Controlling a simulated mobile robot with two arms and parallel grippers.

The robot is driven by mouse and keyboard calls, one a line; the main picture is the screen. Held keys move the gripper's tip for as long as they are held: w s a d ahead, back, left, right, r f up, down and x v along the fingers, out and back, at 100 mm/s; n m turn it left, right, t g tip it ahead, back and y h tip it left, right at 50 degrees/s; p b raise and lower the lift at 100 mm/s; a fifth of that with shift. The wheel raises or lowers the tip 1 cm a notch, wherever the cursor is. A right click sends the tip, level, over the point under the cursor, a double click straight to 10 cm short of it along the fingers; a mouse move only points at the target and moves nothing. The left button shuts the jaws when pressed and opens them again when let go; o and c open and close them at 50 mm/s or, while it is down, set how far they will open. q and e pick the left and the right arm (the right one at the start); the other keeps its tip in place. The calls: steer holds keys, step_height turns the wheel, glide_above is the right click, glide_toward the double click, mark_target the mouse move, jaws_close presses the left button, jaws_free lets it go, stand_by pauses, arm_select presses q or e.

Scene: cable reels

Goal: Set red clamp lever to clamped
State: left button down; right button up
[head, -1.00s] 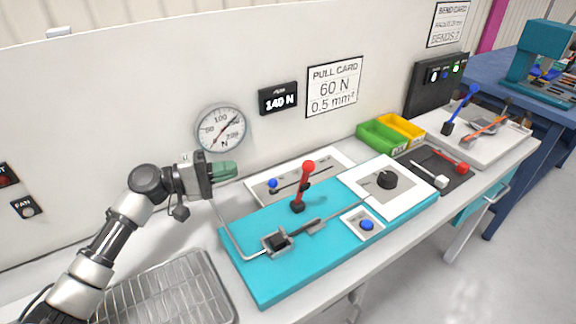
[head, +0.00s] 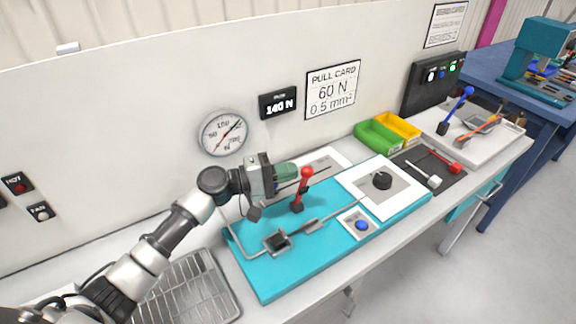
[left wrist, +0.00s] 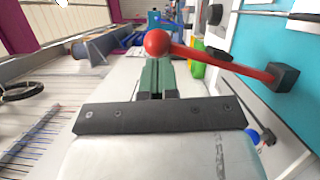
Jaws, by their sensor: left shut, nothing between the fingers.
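The red clamp lever (head: 303,187) stands nearly upright on the turquoise base plate (head: 262,284), its red ball at the top. My left gripper (head: 290,168) is shut and empty, just left of and close to the lever's upper end. In the left wrist view the red ball and arm of the lever (left wrist: 213,58) cross just beyond the closed green fingers (left wrist: 157,76). I cannot tell whether they touch. A clamp block (head: 277,241) with a cable sits on the plate in front of the lever. My right gripper does not show.
A black knob (head: 381,180) on a white panel and a blue button (head: 361,225) are to the right. Green (head: 375,137) and yellow (head: 398,127) bins stand behind. A wire rack (head: 190,290) lies left. A gauge (head: 223,133) is on the wall.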

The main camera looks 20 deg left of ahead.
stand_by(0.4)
arm_select(q)
steer(key=shift+d+f, duration=0.1)
steer(key=shift+d, duration=0.05)
steer(key=shift+s+d+m, duration=0.2)
steer(key=shift+s+m, duration=0.05)
steer(key=shift+m, duration=0.05)
steer(key=shift+s+d+m+b, duration=0.2)
steer(key=shift+m+b, duration=0.1)
steer(key=s+d+f+m+y, duration=0.1)
steer(key=d+f+m, duration=0.1)
steer(key=s+d+f+m+y+b, duration=0.1)
steer(key=s+d+f+m, duration=0.1)
steer(key=m, duration=0.1)
steer(key=s+d+f+m+y+b, duration=0.1)
steer(key=s+d+f+m, duration=0.1)
steer(key=d+m, duration=0.1)
steer(key=shift+s, duration=0.15)
steer(key=shift+s+d+f, duration=0.25)
steer(key=shift+d+f, duration=0.05)
steer(key=shift+f, duration=0.4)
